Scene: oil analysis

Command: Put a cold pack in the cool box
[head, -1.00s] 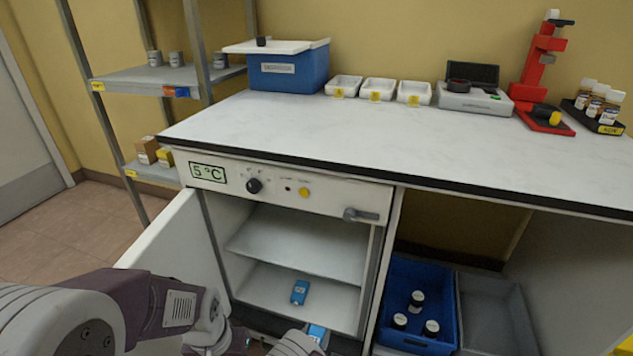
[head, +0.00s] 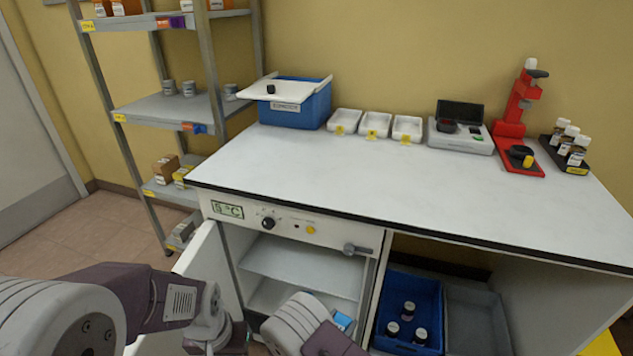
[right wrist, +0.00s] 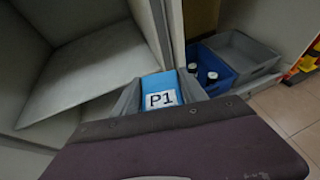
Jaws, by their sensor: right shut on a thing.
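The cool box (head: 318,108) is a blue box with an unreadable label, standing at the back left of the worktop. Its white lid (head: 290,96) with a black knob lies askew on top, and some blue inside shows behind it. My right gripper (right wrist: 160,92) is shut on a blue cold pack (right wrist: 168,82) marked P1. In the head view the cold pack (head: 342,320) shows beside my right wrist, in front of the open fridge (head: 292,232), well below the worktop. My left arm comes in at the lower left; its fingers are not visible.
The fridge door (head: 206,262) stands open at the left. White trays (head: 376,125), an instrument (head: 462,142) and a red stand (head: 512,140) line the worktop's back. Its front middle is clear. A blue crate (head: 432,290) with bottles stands beneath. A shelf rack (head: 165,108) stands left.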

